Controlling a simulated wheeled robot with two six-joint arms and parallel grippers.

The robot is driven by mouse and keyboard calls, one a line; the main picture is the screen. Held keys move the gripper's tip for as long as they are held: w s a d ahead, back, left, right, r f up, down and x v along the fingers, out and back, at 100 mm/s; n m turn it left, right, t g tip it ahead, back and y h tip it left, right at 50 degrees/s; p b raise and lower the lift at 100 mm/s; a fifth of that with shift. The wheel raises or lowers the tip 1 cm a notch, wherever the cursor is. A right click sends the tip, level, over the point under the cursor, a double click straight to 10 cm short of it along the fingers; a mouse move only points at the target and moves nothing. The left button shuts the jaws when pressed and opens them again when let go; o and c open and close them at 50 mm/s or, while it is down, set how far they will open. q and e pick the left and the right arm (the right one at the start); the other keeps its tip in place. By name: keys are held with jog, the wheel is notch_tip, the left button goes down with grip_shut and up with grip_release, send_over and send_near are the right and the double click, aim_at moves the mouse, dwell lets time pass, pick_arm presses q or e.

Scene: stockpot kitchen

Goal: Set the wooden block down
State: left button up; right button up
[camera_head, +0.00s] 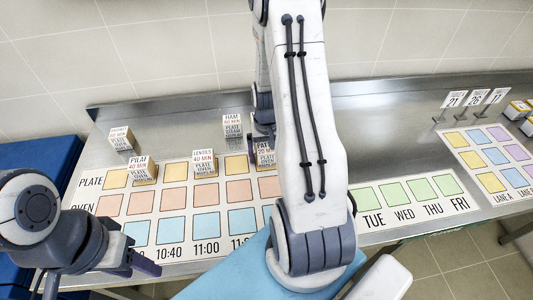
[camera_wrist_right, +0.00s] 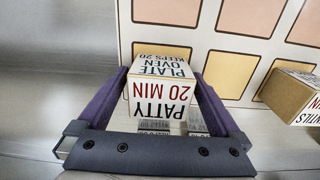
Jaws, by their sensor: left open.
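The wooden block labelled PATTY 20 MIN (camera_head: 265,155) is partly hidden by my right arm in the head view. In the right wrist view, the same block (camera_wrist_right: 160,85) sits between the purple fingers of my right gripper (camera_wrist_right: 160,78), which touch its two sides. The block overlaps the edge of a yellow square in the PLATE row of the board (camera_wrist_right: 123,30). I cannot tell whether its underside touches the surface. My left gripper (camera_head: 143,263) is open and empty above the front left edge of the board.
A PILAF block (camera_head: 143,170) and a LENTILS block (camera_head: 205,163) stand on the PLATE row. A HAM block (camera_head: 233,126) and another block (camera_head: 121,138) stand on bare steel behind. A weekday strip (camera_head: 410,205) and a lane board (camera_head: 490,160) lie to the right.

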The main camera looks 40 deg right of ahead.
aim_at(267, 149)
notch_tip(267, 149, up, 12)
jog(key=shift+r+b, duration=0.2)
jog(key=shift+b, duration=0.1)
jog(key=s+a+r+n, duration=0.1)
jog(key=a+r+n, duration=0.15)
jog(key=a, duration=0.65)
jog(key=a+r+n, duration=0.1)
jog(key=a+n, duration=0.2)
jog(key=a, duration=0.5)
jog(key=s+a+r+n+y, duration=0.1)
jog(key=s+a+r+n, duration=0.1)
jog(key=s+a+n, duration=0.6)
jog(key=s+a, duration=0.6)
jog(key=s, duration=0.1)
jog(key=shift+s+r, duration=0.15)
